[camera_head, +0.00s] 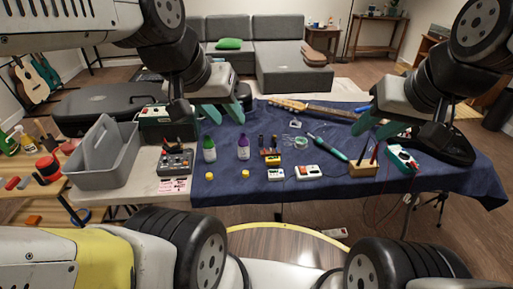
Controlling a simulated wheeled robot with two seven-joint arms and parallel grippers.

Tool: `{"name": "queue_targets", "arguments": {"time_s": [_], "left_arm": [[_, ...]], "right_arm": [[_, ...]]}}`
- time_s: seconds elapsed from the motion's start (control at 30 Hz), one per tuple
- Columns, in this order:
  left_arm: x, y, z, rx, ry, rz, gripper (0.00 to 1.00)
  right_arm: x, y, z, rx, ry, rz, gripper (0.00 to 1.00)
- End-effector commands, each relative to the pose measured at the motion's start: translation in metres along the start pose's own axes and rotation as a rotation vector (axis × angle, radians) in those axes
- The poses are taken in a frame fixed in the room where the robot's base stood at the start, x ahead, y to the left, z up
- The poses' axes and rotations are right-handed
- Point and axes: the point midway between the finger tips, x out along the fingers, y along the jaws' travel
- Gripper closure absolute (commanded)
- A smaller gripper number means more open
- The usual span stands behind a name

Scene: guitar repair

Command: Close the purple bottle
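The purple bottle (243,149) stands upright on the blue cloth, with a pale label on its front. A green bottle (209,150) stands upright to its left. Two small yellow caps (245,174) (209,176) lie on the cloth, one in front of each bottle. Neither bottle shows a yellow cap on top. My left gripper (224,113) is above and behind the bottles in the picture, its teal fingers apart and nothing between them. My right gripper (378,125) is over the right part of the table, fingers apart and empty.
The blue cloth (330,185) also bears small yellow and white boxes (308,172), a teal tool (327,147), a wooden block with tools (362,168) and a guitar neck (310,107). A grey caddy (105,155) and a grey device (175,162) stand left. Cloth around the caps is clear.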

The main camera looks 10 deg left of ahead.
Motion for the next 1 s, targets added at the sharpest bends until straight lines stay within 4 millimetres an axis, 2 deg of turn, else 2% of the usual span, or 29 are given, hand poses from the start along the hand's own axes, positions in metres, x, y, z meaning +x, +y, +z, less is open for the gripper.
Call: {"name": "queue_targets", "arguments": {"time_s": [0.33,0.4,0.57,0.67,0.77,0.87,1.0], "left_arm": [[0.000,0.000,0.000,0.000,0.000,0.000,0.64],[0.000,0.000,0.000,-0.001,-0.001,0.000,0.50],[0.012,-0.002,-0.013,-0.032,-0.034,0.007,0.50],[0.032,-0.006,-0.030,-0.079,-0.082,0.012,0.50],[0.063,-0.012,-0.051,-0.143,-0.143,0.009,0.50],[0.100,-0.020,-0.068,-0.207,-0.204,-0.006,0.50],[0.160,-0.034,-0.084,-0.293,-0.285,-0.046,0.50]], "right_arm": [[0.000,0.000,0.000,0.000,0.000,0.000,0.64],[0.000,0.000,0.000,0.000,0.000,0.000,0.64],[0.000,0.000,0.000,0.000,0.000,0.000,0.64],[0.000,0.000,0.000,0.000,0.000,0.000,0.64],[0.000,0.000,0.000,0.000,0.000,0.000,0.64],[0.000,0.000,0.000,0.000,0.000,0.000,0.64],[0.000,0.000,0.000,0.000,0.000,0.000,0.64]]}}
